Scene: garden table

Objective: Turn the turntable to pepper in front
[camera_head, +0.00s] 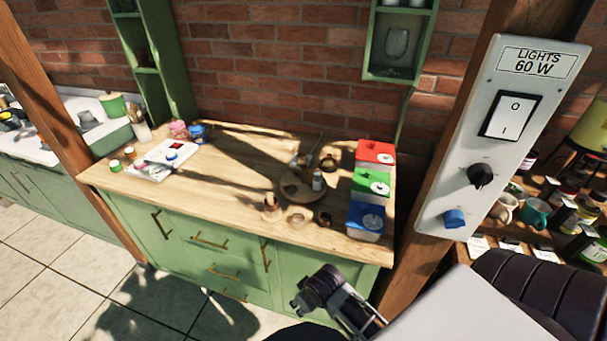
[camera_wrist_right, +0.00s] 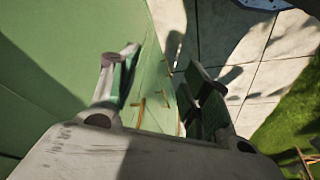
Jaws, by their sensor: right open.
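The turntable (camera_head: 292,193) is a round wooden disc on the right half of the wooden worktop in the head view. A small white-and-grey shaker (camera_head: 317,181) stands at its right side, and other small items stand at its back. I cannot read which one is the pepper. My right gripper (camera_head: 308,294) is in front of the green cabinet, below the worktop edge and apart from the turntable. In the right wrist view, the gripper (camera_wrist_right: 162,78) is open and empty, facing the cabinet fronts and floor. My left gripper is not in view.
Red (camera_head: 374,153), green (camera_head: 370,182) and blue (camera_head: 366,221) boxes line the right side of the worktop (camera_head: 231,180). A wooden post with a switch panel (camera_head: 507,130) rises at right.

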